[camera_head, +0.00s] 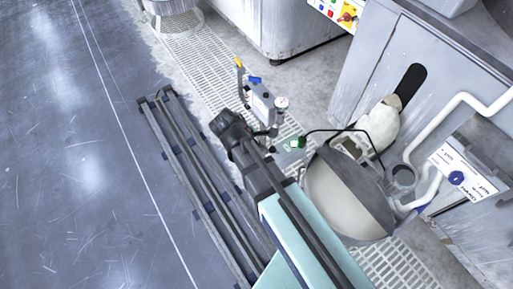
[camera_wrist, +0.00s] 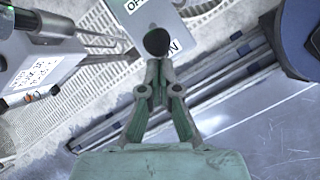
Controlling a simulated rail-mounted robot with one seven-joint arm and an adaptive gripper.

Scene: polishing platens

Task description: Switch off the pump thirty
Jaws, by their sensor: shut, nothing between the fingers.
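In the wrist view my gripper (camera_wrist: 157,68) is shut, with its teal fingers together and nothing between them. A black rounded knob (camera_wrist: 157,41) shows right at the fingertips; I cannot tell whether they touch it. The knob stands in front of a grey plate (camera_wrist: 180,14) with partly hidden lettering beginning "O" and ending "ON". No label reading pump thirty is legible.
A labelled box (camera_wrist: 38,76) lies left in the wrist view. In the head view, dark rails (camera_head: 190,180) run along the floor at left. A large rounded vessel (camera_head: 345,200), white pipes (camera_head: 440,125) and a grey cabinet (camera_head: 375,60) crowd the right. The blue-grey floor at left is clear.

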